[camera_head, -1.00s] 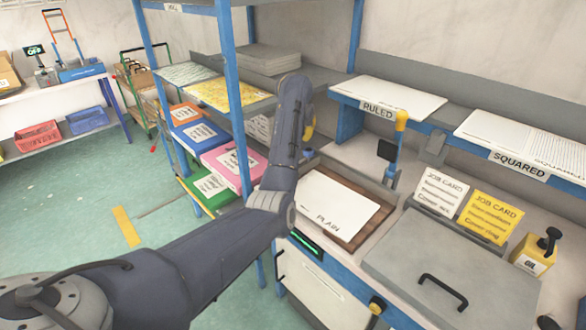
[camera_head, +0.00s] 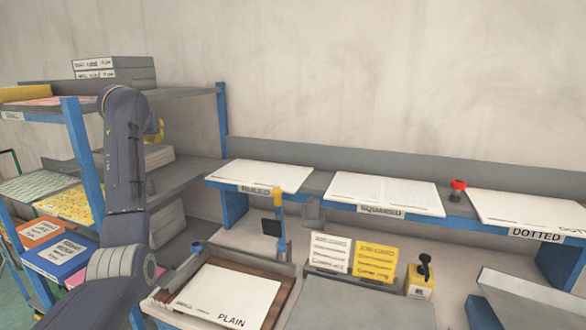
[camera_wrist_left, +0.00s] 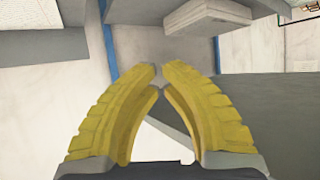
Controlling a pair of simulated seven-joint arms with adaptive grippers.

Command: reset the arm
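My left arm comes in from the left in the head view and stands raised in front of the shelf rack. Only a bit of my yellow left gripper (camera_head: 158,131) shows behind the arm there. In the left wrist view the two yellow curved fingers of the left gripper (camera_wrist_left: 159,66) lean together with their tips almost meeting and nothing between them. My right gripper is not in view.
A shelf rack (camera_head: 190,93) stands behind the left arm. A raised shelf holds ruled (camera_head: 260,175), squared (camera_head: 385,192) and dotted (camera_head: 530,212) sheets.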

